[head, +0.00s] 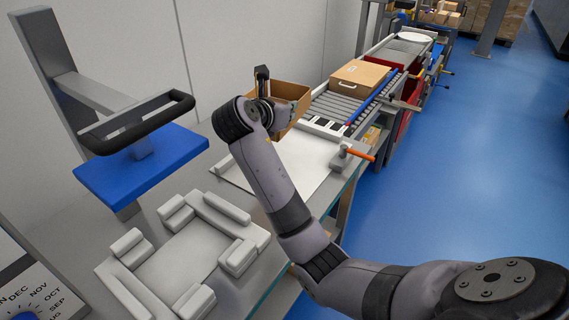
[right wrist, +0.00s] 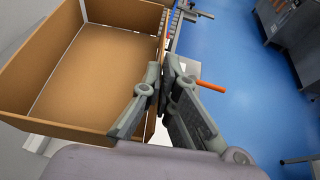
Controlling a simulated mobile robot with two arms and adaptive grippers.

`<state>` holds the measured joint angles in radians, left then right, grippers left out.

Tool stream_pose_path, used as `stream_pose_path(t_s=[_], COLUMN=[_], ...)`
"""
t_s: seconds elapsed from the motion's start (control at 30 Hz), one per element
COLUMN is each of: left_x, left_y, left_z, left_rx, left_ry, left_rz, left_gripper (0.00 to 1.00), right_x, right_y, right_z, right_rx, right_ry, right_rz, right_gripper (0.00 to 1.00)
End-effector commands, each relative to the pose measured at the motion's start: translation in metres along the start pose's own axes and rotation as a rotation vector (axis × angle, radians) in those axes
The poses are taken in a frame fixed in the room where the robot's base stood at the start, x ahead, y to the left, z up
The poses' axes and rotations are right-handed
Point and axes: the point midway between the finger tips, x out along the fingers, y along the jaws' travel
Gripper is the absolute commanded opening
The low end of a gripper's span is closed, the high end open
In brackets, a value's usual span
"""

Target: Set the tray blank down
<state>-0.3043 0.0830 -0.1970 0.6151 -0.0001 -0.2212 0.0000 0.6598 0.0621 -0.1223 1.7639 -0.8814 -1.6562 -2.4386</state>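The tray blank (head: 290,92), an open brown cardboard tray with upright walls, is at the back of the bench, near the start of the roller conveyor. It fills the left of the right wrist view (right wrist: 90,75), where its inside looks empty. My right gripper (head: 262,80) is at the tray's near side. In the right wrist view, its fingers (right wrist: 167,78) are close together at the tray's right wall and look shut on it. The grip itself is partly hidden. I cannot tell whether the tray touches the surface below. My left gripper is not in view.
A flat white board (head: 308,160) lies on the bench under my arm. A pale forming jig (head: 185,250) stands at the front left, with a blue plate (head: 150,165) above it. An orange-handled clamp (head: 355,152) is at the right edge. A closed carton (head: 360,75) stands on the conveyor.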

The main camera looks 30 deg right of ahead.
Motion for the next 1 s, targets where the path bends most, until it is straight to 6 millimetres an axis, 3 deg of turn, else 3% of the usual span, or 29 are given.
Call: stream_pose_path(t_s=[0.1,0.2,0.33,0.8,1.0], left_x=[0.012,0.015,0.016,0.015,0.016], left_y=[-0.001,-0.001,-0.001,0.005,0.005], left_z=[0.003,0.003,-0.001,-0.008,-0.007], left_rx=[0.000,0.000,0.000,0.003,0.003], left_ry=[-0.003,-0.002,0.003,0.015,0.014], left_rz=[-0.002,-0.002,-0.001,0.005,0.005], left_gripper=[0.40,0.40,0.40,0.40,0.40], right_x=[0.023,0.033,0.041,0.086,0.097], right_y=[-0.004,-0.007,-0.009,-0.011,-0.011], right_z=[0.021,0.034,0.032,-0.077,-0.102], right_rx=[0.029,0.043,0.047,0.043,0.046], right_ry=[-0.002,-0.003,-0.002,-0.001,-0.003], right_rz=[-0.062,-0.095,-0.113,-0.113,-0.112], right_gripper=[0.00,0.00,0.00,0.00,0.00])
